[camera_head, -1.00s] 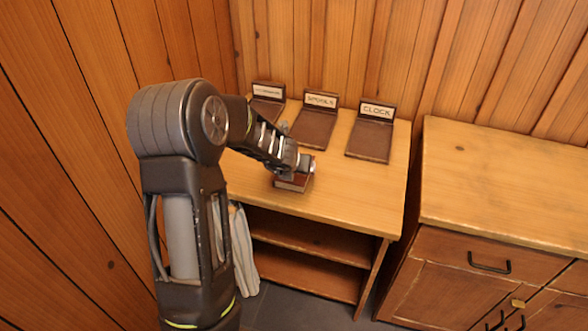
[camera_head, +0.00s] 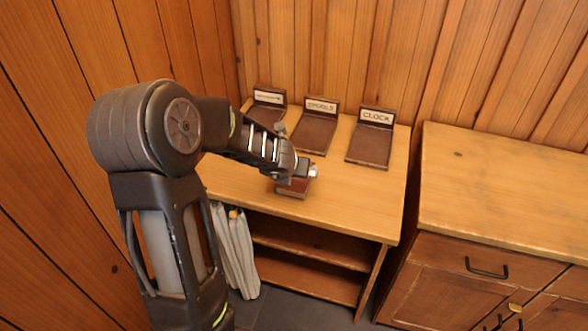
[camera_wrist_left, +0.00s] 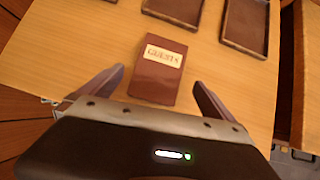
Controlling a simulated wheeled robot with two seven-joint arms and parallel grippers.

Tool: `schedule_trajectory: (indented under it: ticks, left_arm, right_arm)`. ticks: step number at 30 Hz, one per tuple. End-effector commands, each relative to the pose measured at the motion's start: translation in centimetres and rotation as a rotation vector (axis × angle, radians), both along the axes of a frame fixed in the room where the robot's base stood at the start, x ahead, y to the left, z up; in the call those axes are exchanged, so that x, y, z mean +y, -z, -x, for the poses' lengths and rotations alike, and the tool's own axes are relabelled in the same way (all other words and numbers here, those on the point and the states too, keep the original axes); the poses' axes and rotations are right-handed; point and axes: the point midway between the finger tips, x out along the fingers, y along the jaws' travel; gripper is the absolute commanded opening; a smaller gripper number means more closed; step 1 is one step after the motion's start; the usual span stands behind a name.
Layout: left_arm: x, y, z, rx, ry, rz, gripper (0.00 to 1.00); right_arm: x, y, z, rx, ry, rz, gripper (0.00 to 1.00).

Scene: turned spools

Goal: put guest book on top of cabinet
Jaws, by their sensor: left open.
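The guest book (camera_wrist_left: 155,82) is a small dark red-brown book with a pale label reading "GUESTS". It lies flat on the light wooden shelf top, and in the head view its near part (camera_head: 291,190) shows under my gripper. My left gripper (camera_head: 305,170) is over the book. In the left wrist view the open fingers (camera_wrist_left: 160,82) are on either side of the book, with gaps between them and it. The cabinet (camera_head: 500,190) is the wooden unit with drawers and black handles at the right, its top bare. My right gripper is not in view.
Several dark brown trays with upright labels stand along the back of the shelf unit, one marked "CLOCK" (camera_head: 370,148) and one "SPOOLS" (camera_head: 315,132). A pale cloth (camera_head: 235,250) hangs at the shelf's left side. A narrow gap separates shelf and cabinet.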

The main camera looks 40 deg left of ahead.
Motion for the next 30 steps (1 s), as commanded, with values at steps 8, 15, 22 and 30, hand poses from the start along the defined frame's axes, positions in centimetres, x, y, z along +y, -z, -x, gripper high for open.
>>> schedule_trajectory:
  ticks: [8, 15, 22, 30]
  left_arm:
    - [-1.3, -4.4, 2.9, -0.001, -0.001, -0.001, 1.00]
    - [-1.6, -4.9, 3.5, 0.001, 0.000, -0.001, 1.00]
    - [-1.6, -4.8, 3.5, 0.001, 0.000, -0.001, 1.00]
    - [-1.6, -4.8, 3.5, 0.001, 0.000, -0.001, 1.00]
  right_arm:
    - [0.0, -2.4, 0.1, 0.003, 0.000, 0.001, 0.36]
    - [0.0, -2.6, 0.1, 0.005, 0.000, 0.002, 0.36]
    - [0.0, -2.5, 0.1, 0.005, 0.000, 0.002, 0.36]
    - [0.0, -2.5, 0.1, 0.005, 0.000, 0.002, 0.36]
